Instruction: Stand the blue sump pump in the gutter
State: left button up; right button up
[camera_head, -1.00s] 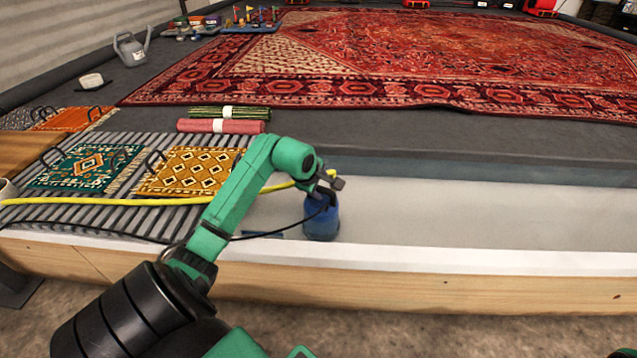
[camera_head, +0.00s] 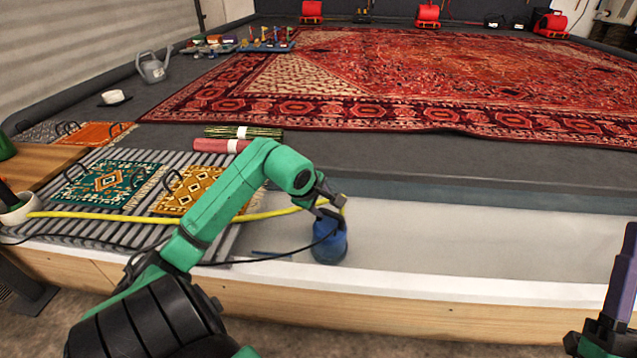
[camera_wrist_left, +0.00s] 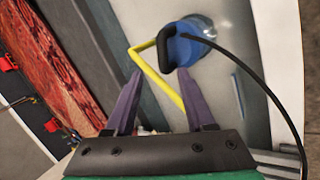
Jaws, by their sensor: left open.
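The blue sump pump (camera_head: 329,244) stands upright in the pale gutter (camera_head: 450,235), near its front wall. It has a black handle on top, a yellow hose and a black cable. My left gripper (camera_head: 328,198) is open just above the pump's top. In the left wrist view the pump (camera_wrist_left: 196,48) is just beyond the fingertips of the open gripper (camera_wrist_left: 165,82), and nothing is held between them. My right gripper (camera_head: 622,270) shows only partly at the right edge. Its jaw opening is not clear.
A slatted grate (camera_head: 115,228) with small rugs lies left of the pump. The yellow hose (camera_head: 110,216) and black cable cross it. A large red rug (camera_head: 430,80) lies beyond on the dark floor. The gutter right of the pump is clear.

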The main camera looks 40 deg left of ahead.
pick_arm(q)
jog(key=s+d+r+n+h, duration=0.25)
jog(key=d+h, duration=0.45)
jog(key=d, duration=0.6)
jog(key=s+d+r+n+h, duration=0.15)
jog(key=d+r+h, duration=0.35)
jog(key=d, duration=0.7)
jog(key=s+d+r+n+t+h, duration=0.2)
jog(key=d+r+n+t+h, duration=0.25)
jog(key=r+n+h, duration=0.65)
jog(key=w+f+n+t+y, duration=0.1)
jog(key=w+n+t+y, duration=0.2)
jog(key=n, duration=1.3)
jog(key=w+f+n+t+y, duration=0.1)
jog(key=w+n+t+y, duration=0.2)
jog(key=n+t+y, duration=0.6)
jog(key=n, duration=0.8)
jog(key=shift+p, duration=0.35)
pick_arm(e)
notch_tip(320, 180, down, 8)
jog(key=w+a+m+g+h, duration=0.1)
jog(key=w+g, duration=0.1)
jog(key=shift+a+g+h, duration=0.15)
jog(key=shift+g+h, duration=0.15)
